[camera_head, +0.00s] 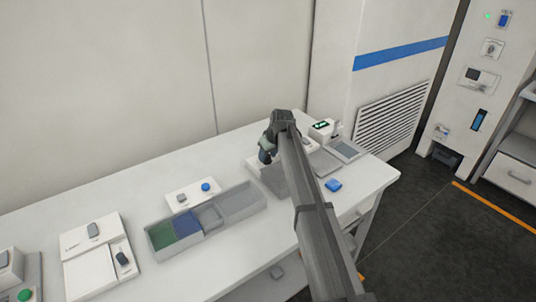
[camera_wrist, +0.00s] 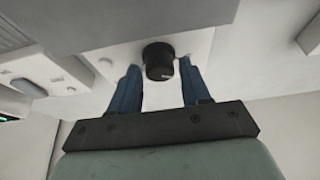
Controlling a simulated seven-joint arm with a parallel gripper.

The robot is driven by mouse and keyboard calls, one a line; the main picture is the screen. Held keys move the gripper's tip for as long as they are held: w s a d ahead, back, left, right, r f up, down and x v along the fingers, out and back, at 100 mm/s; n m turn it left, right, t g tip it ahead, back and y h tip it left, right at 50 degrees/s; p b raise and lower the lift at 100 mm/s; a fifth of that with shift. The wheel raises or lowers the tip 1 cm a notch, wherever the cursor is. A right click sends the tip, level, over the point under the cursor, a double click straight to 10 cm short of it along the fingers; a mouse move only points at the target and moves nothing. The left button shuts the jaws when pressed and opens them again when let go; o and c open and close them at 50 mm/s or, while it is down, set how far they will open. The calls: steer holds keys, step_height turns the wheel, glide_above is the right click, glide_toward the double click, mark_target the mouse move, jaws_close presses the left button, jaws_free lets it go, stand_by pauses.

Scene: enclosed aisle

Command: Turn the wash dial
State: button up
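In the wrist view a short black round knob with a light mark (camera_wrist: 158,60), likely the wash dial, stands on a white panel (camera_wrist: 198,44). No label is readable. My gripper (camera_wrist: 159,66) is open, with one blue finger on each side of the knob. A gap shows between the left finger and the knob; the right finger is nearer, and I cannot tell whether it touches. In the head view my gripper (camera_head: 267,151) points down over the back of the white bench, and the arm and gripper hide the knob.
On the bench (camera_head: 270,229) a divided grey tray (camera_head: 242,203) lies left of my arm, behind it a white plate with a blue button (camera_head: 205,187). A device with a green display (camera_head: 322,127) and a blue block (camera_head: 333,185) are to the right. The wall stands close behind.

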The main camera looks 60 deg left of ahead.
steer(key=c, duration=0.8)
steer(key=m+t, duration=0.1)
steer(key=m, duration=0.2)
steer(key=m+t, duration=0.1)
steer(key=m, duration=0.1)
steer(key=shift+s+m+h, duration=0.15)
steer(key=shift+m+h, duration=0.15)
steer(key=shift+m, duration=0.1)
steer(key=m+t, duration=0.1)
steer(key=m, duration=0.2)
steer(key=m+t+h, duration=0.1)
steer(key=m, duration=0.2)
steer(key=shift+s+a+h, duration=0.1)
steer(key=shift+a+h, duration=0.05)
steer(key=shift+h, duration=0.15)
steer(key=o, duration=1.1)
steer(key=shift+c, duration=0.2)
